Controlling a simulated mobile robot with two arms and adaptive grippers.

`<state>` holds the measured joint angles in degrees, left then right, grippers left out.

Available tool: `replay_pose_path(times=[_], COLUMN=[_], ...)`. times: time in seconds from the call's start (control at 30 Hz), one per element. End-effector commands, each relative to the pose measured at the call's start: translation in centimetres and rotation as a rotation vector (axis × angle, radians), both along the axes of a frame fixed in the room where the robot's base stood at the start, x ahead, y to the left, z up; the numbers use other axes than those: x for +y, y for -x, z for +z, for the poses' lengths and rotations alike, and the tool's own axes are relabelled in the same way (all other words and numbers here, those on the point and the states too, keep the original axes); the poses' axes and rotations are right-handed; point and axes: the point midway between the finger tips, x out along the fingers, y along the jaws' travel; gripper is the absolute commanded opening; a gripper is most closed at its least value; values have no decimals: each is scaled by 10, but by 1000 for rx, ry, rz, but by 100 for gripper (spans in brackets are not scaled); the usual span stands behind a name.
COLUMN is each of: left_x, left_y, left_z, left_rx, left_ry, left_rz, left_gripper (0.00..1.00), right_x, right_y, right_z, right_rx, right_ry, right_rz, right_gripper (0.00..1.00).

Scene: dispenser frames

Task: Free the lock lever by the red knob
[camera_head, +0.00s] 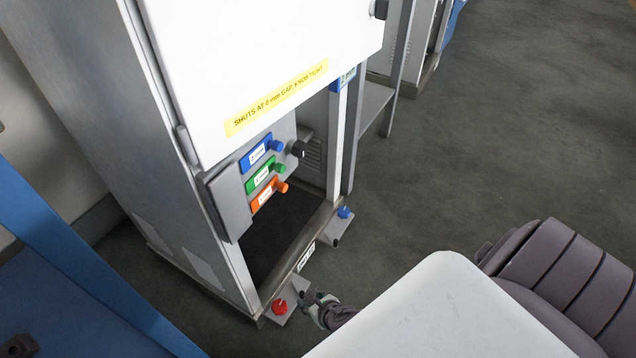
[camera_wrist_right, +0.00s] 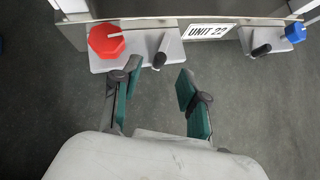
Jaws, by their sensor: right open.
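The red knob (camera_head: 279,306) sits on a small metal plate at the foot of the cabinet. It also shows at the upper left of the right wrist view (camera_wrist_right: 106,40). Beside it on the same plate is the lock lever (camera_wrist_right: 163,49), a short metal bar with a dark tip. My right gripper (camera_wrist_right: 157,76) is open and empty, its green-padded fingers apart. The lever's tip lies just ahead of the gap between the fingers; I cannot tell its height against them. In the head view my right gripper (camera_head: 316,301) is right of the red knob. My left gripper is out of view.
A blue knob (camera_head: 344,212) with its own lever (camera_wrist_right: 261,50) is on another plate to the right. A "UNIT 22" label (camera_wrist_right: 209,31) lies between them. The cabinet's white door (camera_head: 260,60) overhangs the open bay. Grey floor is clear at the right.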

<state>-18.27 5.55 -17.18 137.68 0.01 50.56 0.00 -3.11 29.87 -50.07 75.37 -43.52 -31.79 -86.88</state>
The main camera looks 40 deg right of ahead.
Motion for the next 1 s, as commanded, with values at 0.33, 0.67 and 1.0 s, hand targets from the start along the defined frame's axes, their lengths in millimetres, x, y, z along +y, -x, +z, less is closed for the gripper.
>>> replay_pose_path(times=[0.33,0.67,1.0], left_x=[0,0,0], left_y=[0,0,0], left_z=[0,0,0], left_rx=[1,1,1], left_ry=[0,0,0], left_rz=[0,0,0], left_gripper=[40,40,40], right_x=[0,0,0], right_y=[33,36,36], right_z=[33,37,36], right_rx=[0,0,0], right_ry=[0,1,0], right_rz=[0,-1,-1], right_gripper=[43,43,43])
